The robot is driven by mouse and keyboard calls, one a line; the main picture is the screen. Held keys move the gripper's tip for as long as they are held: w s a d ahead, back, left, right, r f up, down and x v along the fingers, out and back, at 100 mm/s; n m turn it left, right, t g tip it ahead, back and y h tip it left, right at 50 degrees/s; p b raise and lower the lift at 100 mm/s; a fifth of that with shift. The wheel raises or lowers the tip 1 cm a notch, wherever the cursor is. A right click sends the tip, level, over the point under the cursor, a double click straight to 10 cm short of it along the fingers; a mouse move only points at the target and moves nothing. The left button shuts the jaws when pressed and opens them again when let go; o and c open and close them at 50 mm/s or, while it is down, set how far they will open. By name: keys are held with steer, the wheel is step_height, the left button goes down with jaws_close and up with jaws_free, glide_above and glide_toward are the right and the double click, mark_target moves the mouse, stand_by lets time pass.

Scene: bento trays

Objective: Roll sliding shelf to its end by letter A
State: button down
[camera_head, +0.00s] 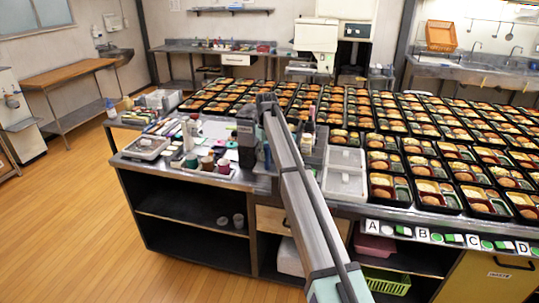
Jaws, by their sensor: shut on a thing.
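A row of letter cards runs along the counter's front edge at the right, with the letter A card (373,226) at its left end. My arm reaches from the bottom middle up over the counter. My gripper (247,158) hangs at its far end as a dark shape above the left part of the counter. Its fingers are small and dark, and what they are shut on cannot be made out. A grey stand with bottles (313,138) is just right of my arm; I cannot tell whether it is the sliding shelf. My arm hides part of the counter there.
Many filled bento trays (400,140) cover the counter to the right. Cups (207,164) and a white basket (146,147) crowd the left corner. The wooden floor (70,230) at left is clear.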

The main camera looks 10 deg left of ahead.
steer(key=shift+a, duration=0.2)
steer(key=c, duration=0.9)
jaws_free()
steer(key=shift+a, duration=0.25)
step_height(320, 180, up, 12)
